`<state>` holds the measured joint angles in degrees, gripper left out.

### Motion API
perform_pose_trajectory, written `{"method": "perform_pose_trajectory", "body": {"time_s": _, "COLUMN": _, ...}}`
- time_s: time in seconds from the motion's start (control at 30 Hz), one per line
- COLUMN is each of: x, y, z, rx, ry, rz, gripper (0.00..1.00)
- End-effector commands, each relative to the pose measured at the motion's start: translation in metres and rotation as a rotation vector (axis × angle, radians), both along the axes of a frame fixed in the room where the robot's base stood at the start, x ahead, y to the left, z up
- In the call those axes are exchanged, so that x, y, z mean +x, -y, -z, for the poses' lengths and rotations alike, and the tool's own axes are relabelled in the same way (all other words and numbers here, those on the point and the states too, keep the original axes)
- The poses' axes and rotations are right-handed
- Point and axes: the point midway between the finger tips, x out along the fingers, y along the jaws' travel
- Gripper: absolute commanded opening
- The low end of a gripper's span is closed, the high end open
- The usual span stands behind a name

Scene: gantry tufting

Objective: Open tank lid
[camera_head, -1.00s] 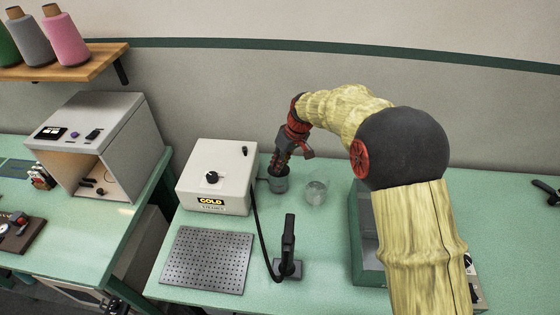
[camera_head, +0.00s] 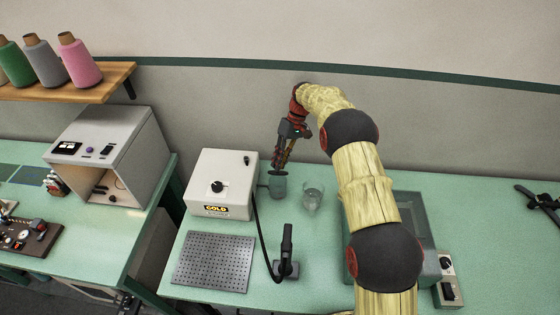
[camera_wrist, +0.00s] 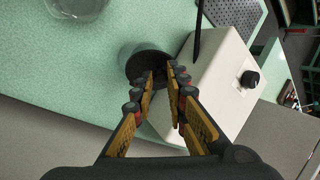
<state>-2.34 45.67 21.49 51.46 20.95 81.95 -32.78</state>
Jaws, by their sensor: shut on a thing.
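In the wrist view the tank (camera_wrist: 128,56) stands against the box, with a dark round top, the lid (camera_wrist: 148,60), under my fingertips. My gripper (camera_head: 279,166) points down at the tank's top from above. In the wrist view my gripper (camera_wrist: 165,72) has its fingers drawn together, shut on the lid. The fingertips hide the gripped part, and I cannot tell whether the lid is raised off the rim.
A glass beaker (camera_head: 312,198) stands close right of the tank. A black handled tool (camera_head: 287,255) with a cable and a perforated plate (camera_head: 212,262) lie in front. A clear-lidded green case (camera_head: 412,212) stands to the right, partly behind my arm.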

Motion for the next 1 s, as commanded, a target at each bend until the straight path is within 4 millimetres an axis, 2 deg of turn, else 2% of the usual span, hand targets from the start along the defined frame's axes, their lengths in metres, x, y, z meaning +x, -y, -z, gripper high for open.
{"method": "perform_pose_trajectory", "body": {"time_s": 0.4, "x": 0.0079, "y": 0.0012, "z": -0.0014, "rx": 0.017, "ry": -0.079, "rz": 0.001, "gripper": 0.00}}
{"method": "perform_pose_trajectory", "body": {"time_s": 0.9, "x": 0.0086, "y": 0.0011, "z": -0.0017, "rx": 0.018, "ry": -0.086, "rz": 0.001, "gripper": 0.00}}
{"method": "perform_pose_trajectory", "body": {"time_s": 0.93, "x": 0.0086, "y": 0.0011, "z": -0.0017, "rx": 0.018, "ry": -0.086, "rz": 0.001, "gripper": 0.16}}
{"method": "perform_pose_trajectory", "body": {"time_s": 1.0, "x": 0.0085, "y": 0.0011, "z": -0.0017, "rx": 0.018, "ry": -0.086, "rz": 0.001, "gripper": 0.20}}
